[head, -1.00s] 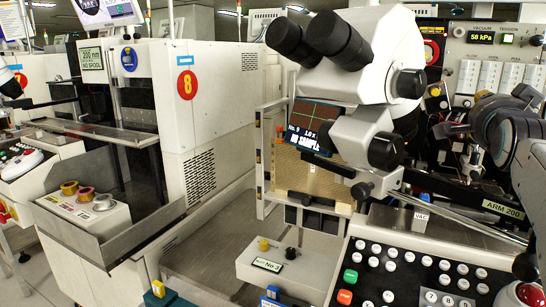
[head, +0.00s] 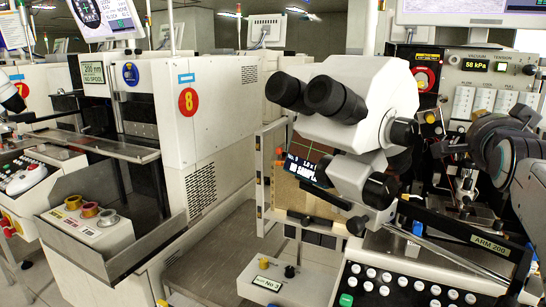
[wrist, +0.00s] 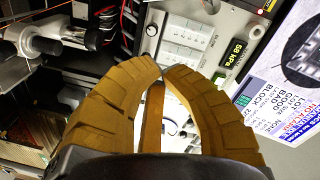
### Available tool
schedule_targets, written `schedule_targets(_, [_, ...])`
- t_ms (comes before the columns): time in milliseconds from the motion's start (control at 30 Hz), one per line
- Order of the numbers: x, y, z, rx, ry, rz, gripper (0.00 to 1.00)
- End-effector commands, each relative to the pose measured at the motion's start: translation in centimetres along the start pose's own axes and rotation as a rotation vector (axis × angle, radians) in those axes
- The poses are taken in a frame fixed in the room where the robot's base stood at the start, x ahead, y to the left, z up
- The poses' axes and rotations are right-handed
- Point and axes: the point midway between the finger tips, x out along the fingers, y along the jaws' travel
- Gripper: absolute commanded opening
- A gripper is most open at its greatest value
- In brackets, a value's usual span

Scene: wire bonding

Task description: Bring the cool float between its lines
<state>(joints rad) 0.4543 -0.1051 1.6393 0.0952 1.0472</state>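A row of white flow tubes (head: 490,104) stands on the grey control panel at the upper right in the head view. The tubes also show in the wrist view (wrist: 190,42), seen sideways beyond my fingers. In the head view my dark arm is at the right, in front of the panel and below the tubes.
The 58 kPa vacuum display (head: 475,65) is above the tubes. A stereo microscope (head: 345,110) stands left of my arm. A black bar marked ARM 200 (head: 488,244) and a button console (head: 390,287) lie below. A screen (wrist: 290,75) is at the right in the wrist view.

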Motion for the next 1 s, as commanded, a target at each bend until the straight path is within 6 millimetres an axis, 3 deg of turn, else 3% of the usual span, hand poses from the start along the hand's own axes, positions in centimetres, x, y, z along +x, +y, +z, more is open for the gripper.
schedule_targets(233, [0.1,3.1,1.8,0.0,-0.003,0.006,0.0])
schedule_targets(567, [1.2,1.6,1.0,0.0,0.028,-0.049,0.0])
schedule_targets(1000, [5.5,1.8,1.0,0.0,0.029,-0.051,0.0])
